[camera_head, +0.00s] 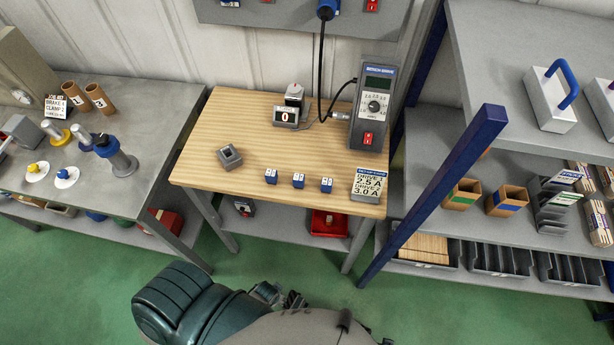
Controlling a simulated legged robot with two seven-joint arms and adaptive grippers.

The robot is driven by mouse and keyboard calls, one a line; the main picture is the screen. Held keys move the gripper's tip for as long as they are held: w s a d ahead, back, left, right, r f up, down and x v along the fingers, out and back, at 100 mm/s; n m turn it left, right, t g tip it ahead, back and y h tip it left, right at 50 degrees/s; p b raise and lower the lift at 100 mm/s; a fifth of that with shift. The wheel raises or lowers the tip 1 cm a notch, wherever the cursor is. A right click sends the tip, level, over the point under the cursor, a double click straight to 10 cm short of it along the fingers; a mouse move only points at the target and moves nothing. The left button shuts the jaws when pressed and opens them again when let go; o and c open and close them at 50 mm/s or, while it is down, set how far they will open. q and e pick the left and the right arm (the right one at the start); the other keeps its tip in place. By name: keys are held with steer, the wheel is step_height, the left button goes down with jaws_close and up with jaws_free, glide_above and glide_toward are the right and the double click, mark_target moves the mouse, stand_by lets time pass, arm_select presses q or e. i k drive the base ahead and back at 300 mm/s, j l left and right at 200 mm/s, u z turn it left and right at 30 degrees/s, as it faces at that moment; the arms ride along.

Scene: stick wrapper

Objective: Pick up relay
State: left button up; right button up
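Three small blue blocks with white tops, which look like relays, stand apart in a row near the front edge of the wooden bench: a left one (271,176), a middle one (298,180) and a right one (326,185). Their labels are too small to read. A dark jointed part that looks like my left gripper (267,295) shows low in the view, below and in front of the bench, apart from the blocks. My own arm partly hides it and its fingers are unclear. My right gripper is not identifiable in view.
A blue post (440,190) stands right of the bench. The bench's middle is clear.

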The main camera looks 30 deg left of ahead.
mark_target(298, 180)
steer(key=u, duration=1.6)
steer(key=j+z, duration=0.2)
steer(key=z, duration=0.15)
steer(key=j+z, duration=0.35)
steer(key=k+z, duration=0.1)
steer(key=z, duration=0.25)
